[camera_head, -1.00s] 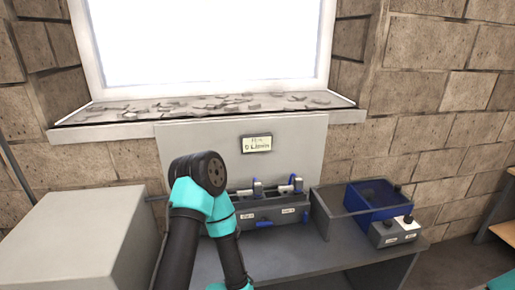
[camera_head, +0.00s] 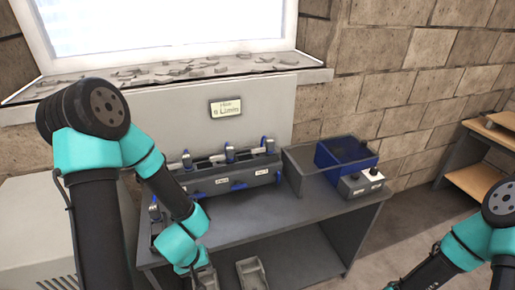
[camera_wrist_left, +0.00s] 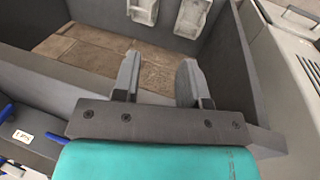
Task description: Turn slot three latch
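A long grey latch block (camera_head: 205,187) stands on the bench in the head view. Several upright clamps with blue parts line its top, one at the right end (camera_head: 266,145). Its front has small white labels too blurred to read and a blue lever (camera_head: 240,185). I cannot tell which slot is three. In the left wrist view, my left gripper (camera_wrist_left: 159,62) is open and empty, its two fingers apart over a grey frame. A labelled block with blue handles (camera_wrist_left: 6,140) shows at its lower left. My left forearm hides the block's left part. My right gripper is out of view.
A sign (camera_head: 226,108) hangs on the back panel. The bench top (camera_head: 280,212) is clear in front. A wooden shelf (camera_head: 490,133) stands at right.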

